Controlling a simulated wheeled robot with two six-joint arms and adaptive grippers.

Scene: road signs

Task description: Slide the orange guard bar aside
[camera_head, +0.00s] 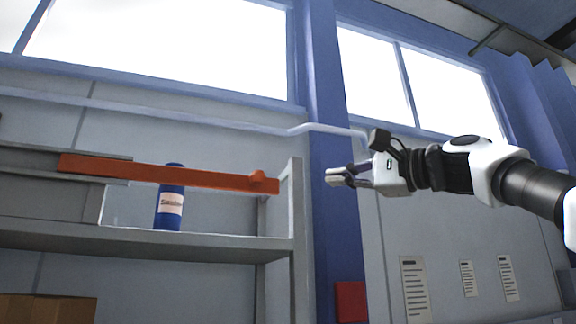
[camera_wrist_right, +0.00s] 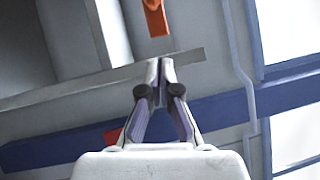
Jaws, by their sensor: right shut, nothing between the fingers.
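The orange guard bar (camera_head: 170,173) runs across the front of a grey shelf in the head view, in front of a blue bottle (camera_head: 170,205) with a pale label. A small orange knob (camera_head: 262,182) sits near the bar's right end. My right gripper (camera_head: 332,176) is shut and empty, to the right of the bar's end and apart from it. In the right wrist view its fingertips (camera_wrist_right: 160,62) meet, and the end of the orange bar (camera_wrist_right: 155,18) shows beyond them at the top. My left gripper is not in view.
The grey shelf's upright post (camera_head: 296,210) stands between the bar's end and my right gripper in the head view. A blue wall column (camera_head: 332,100) is behind. A cardboard box (camera_head: 48,308) is at lower left, and a red box (camera_head: 351,301) at lower middle.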

